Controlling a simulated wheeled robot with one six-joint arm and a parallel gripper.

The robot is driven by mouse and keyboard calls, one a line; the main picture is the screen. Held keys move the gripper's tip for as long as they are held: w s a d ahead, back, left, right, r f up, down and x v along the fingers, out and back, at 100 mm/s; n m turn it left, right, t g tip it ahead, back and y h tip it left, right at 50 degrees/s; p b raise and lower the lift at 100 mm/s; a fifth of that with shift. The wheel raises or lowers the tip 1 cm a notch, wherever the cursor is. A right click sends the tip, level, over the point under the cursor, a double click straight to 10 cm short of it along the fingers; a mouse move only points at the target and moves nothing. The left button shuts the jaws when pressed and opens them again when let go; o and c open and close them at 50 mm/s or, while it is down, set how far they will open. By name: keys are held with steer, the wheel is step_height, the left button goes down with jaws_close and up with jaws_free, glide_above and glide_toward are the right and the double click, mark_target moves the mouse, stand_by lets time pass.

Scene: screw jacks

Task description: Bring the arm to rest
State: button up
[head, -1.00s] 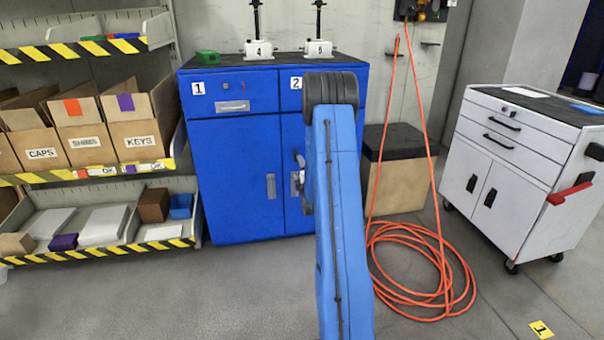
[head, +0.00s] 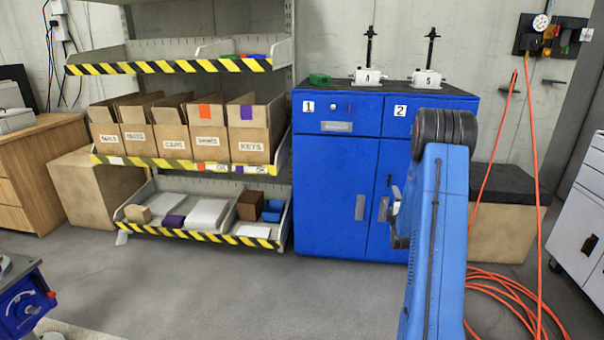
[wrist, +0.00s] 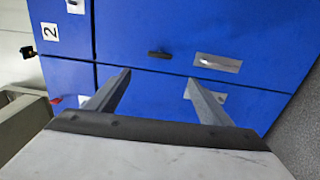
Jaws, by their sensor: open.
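My gripper shows in the wrist view (wrist: 158,92), its two fingers apart with nothing between them. The front of the blue cabinet (wrist: 140,30) lies beyond the fingers. In the head view my blue arm (head: 437,230) rises in front of the right part of the blue cabinet (head: 335,190). A small part of my gripper (head: 397,222) shows at the arm's left side, before the cabinet doors; the arm hides most of it. Two screw jacks, numbered 4 (head: 368,76) and 5 (head: 428,79), stand upright on the cabinet top.
A shelf rack (head: 180,66) with labelled cardboard boxes (head: 255,130) stands left of the cabinet. A green item (head: 319,79) lies on the cabinet top. An orange hose (head: 512,150) hangs and coils at right. A blue device (head: 25,305) is at lower left. The middle floor (head: 230,290) is clear.

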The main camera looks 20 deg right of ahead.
steer(key=a+r+m+g+y, duration=0.2)
steer(key=a+r+m+y, duration=0.1)
steer(key=a+r, duration=0.9)
steer(key=s+a+r+m+g+y, duration=0.1)
steer(key=s+a+r, duration=0.1)
steer(key=s+a, duration=0.45)
steer(key=s+a+r+m+g+y, duration=0.1)
steer(key=s+a+r+m, duration=0.15)
steer(key=a, duration=0.75)
steer(key=s+a+r+m+g+y, duration=0.2)
steer(key=s+a+m+g+y, duration=0.1)
steer(key=s+a, duration=1.2)
steer(key=s+a+f+m+g, duration=0.1)
steer(key=s+a, duration=0.1)
steer(key=s, duration=0.9)
steer(key=s+a+f+m+g+y, duration=0.1)
steer(key=s+a+g, duration=0.1)
steer(key=s, duration=0.9)
steer(key=shift+s+a+g, duration=0.25)
steer(key=shift+a+g, duration=0.05)
steer(key=shift+a, duration=0.5)
steer(key=shift+f+m, duration=0.1)
steer(key=shift+m, duration=0.15)
